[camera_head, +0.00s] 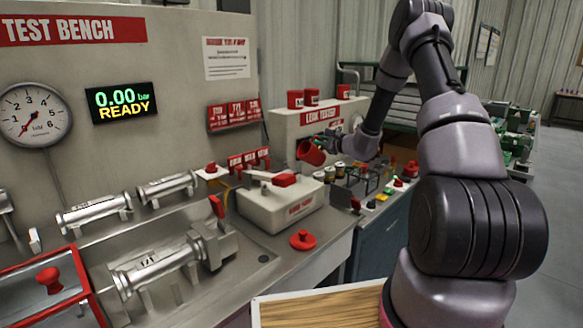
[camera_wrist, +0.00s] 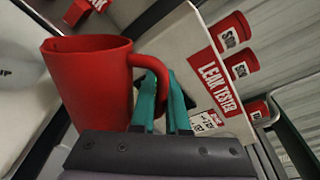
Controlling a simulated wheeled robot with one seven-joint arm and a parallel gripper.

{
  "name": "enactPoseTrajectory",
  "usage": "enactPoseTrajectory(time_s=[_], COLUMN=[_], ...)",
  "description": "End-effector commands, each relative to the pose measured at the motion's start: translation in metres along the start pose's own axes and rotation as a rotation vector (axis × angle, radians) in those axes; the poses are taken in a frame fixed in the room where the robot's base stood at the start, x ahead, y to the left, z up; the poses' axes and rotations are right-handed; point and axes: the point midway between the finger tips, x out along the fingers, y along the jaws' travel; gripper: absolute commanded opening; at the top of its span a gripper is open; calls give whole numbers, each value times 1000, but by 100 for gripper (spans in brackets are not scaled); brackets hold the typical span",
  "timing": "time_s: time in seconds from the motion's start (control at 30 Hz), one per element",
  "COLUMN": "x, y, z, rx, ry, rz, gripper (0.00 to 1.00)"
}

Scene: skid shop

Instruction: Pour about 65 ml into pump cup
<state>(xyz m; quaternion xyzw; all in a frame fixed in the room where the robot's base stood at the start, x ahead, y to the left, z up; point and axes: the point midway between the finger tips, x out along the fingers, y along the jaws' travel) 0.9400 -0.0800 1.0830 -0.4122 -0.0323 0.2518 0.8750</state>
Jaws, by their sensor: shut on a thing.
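A red jug (camera_head: 311,152) is held in the air in front of the leak tester, looking tilted in the head view. In the wrist view the red jug (camera_wrist: 92,85) fills the left side, and its contents are hidden. My gripper (camera_wrist: 163,95) has teal fingers shut on the jug's handle; it also shows in the head view (camera_head: 327,140). A white pump box (camera_head: 285,207) with a red label and red top part stands on the bench, below and left of the jug. I cannot clearly pick out the pump cup.
The leak tester (camera_head: 318,118) stands behind the jug with red cans on top. Small jars and tools crowd the bench right of the pump. A red knob (camera_head: 302,240) lies on the bench front. A metal cylinder (camera_head: 165,260) is at left. The display (camera_head: 123,103) reads 0.00 bar READY.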

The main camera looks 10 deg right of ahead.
Motion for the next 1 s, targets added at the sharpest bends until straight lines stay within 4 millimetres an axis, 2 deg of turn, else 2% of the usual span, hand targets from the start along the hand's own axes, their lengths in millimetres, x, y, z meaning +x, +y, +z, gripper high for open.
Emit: enactPoseTrajectory(time_s=[0.47, 1.0], x=[1, 0], y=[2, -1], z=[3, 15], rx=[-73, -190], ry=[14, 38], rz=[0, -2], gripper=[0, 0])
